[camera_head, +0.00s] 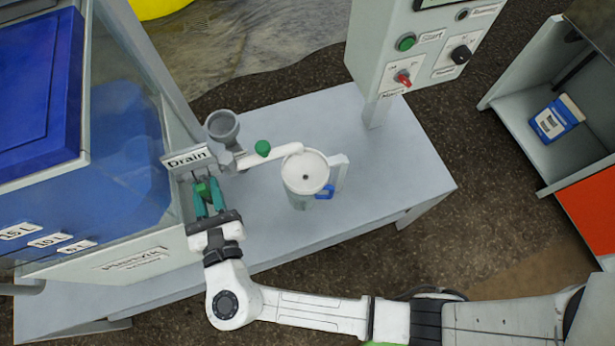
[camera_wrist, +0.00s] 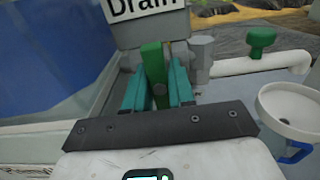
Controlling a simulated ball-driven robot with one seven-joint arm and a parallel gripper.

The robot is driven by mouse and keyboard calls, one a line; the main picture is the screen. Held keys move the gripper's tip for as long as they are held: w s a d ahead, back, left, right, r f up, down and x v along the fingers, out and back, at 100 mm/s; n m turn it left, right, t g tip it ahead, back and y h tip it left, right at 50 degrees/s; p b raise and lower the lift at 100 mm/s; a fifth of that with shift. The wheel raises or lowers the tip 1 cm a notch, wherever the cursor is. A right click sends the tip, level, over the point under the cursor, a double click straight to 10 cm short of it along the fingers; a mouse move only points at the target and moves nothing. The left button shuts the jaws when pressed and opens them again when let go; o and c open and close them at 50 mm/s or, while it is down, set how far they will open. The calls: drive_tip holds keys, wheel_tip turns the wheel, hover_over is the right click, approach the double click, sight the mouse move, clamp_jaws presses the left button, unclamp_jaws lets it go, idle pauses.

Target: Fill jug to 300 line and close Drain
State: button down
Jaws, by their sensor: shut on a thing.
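My gripper (camera_head: 208,199) is shut on a green valve handle right below the Drain sign (camera_head: 187,159). In the wrist view the green handle (camera_wrist: 155,72) stands between my two teal fingers (camera_wrist: 155,88). A white pipe (camera_head: 270,155) leads right from the valve and ends over the jug (camera_head: 305,174). The jug stands upright on the grey bench, with a white rim and a blue clip at its handle; it also shows in the wrist view (camera_wrist: 290,108). I cannot make out its level or its 300 line. Whether liquid flows from the pipe is unclear.
A blue tank (camera_head: 120,150) stands left of the valve. A grey funnel cup (camera_head: 222,126) and a green knob (camera_head: 262,148) sit near the pipe. A control box (camera_head: 420,50) with a Start button stands behind. The bench (camera_head: 390,165) is clear right of the jug.

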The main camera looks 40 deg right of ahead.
drive_tip(key=shift+r, duration=0.1)
drive_tip(key=shift+r+n+p, duration=0.2)
drive_tip(key=shift+n+p, duration=0.2)
drive_tip(key=shift+p, duration=0.4)
drive_tip(key=shift+r+n+p, duration=0.1)
drive_tip(key=shift+n+p, duration=0.5)
drive_tip(key=shift+p, duration=0.25)
drive_tip(key=n+p, duration=0.3)
drive_tip(key=shift+p, duration=0.4)
drive_tip(key=n+p, duration=0.3)
drive_tip(key=n, duration=0.1)
drive_tip(key=shift+p, duration=0.4)
drive_tip(key=shift+f+n+p, duration=0.25)
drive_tip(key=shift+n+p, duration=0.4)
drive_tip(key=shift+n, duration=0.45)
drive_tip(key=shift+f, duration=0.2)
